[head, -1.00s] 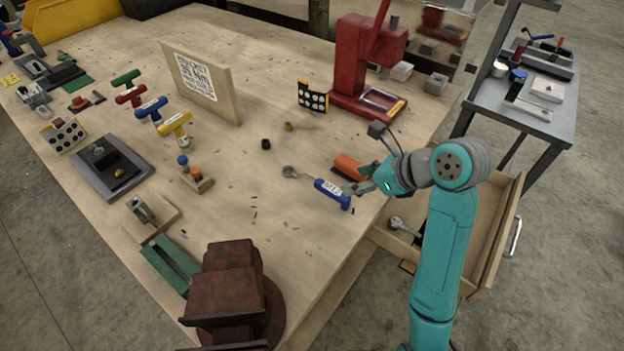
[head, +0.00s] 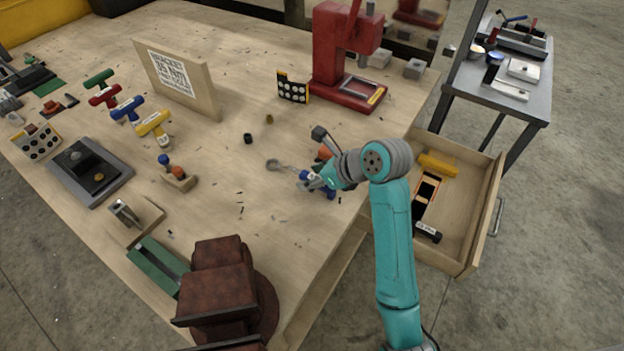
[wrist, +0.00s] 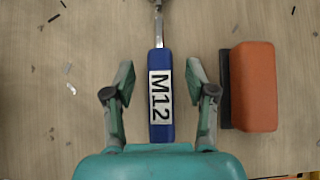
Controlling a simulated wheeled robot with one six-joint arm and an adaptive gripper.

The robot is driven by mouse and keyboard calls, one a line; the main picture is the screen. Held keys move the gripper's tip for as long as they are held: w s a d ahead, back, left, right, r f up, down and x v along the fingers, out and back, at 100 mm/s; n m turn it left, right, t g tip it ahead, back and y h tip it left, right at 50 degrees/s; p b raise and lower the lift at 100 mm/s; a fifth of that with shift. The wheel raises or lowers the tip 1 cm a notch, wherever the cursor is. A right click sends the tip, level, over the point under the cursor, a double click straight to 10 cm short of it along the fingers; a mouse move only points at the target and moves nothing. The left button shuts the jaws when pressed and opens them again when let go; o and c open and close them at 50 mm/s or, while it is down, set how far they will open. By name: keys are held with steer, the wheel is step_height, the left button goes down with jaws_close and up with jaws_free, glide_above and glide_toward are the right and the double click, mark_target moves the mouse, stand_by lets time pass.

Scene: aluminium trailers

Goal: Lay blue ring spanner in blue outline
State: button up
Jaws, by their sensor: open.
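The blue ring spanner (head: 329,193) lies on the wooden bench, its shiny ring end pointing left in the head view. In the wrist view, its blue handle (wrist: 161,128) shows a white M12 label, with the shaft running up out of the top. My gripper (wrist: 160,78) is open, one finger on each side of the handle, with gaps left and right. My gripper in the head view (head: 312,182) partly covers the handle. I cannot make out a blue outline in any view.
An orange block-like piece (wrist: 252,86) lies close right of my gripper's right finger. An open drawer (head: 462,225) at the bench's right holds a yellow piece (head: 438,165) and an orange-and-black item. A red press (head: 340,60) stands behind; a dark red vise (head: 220,285) stands in front.

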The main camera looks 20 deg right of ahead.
steer(key=shift+w+f, duration=0.1)
steer(key=shift+f, duration=0.05)
jaws_close()
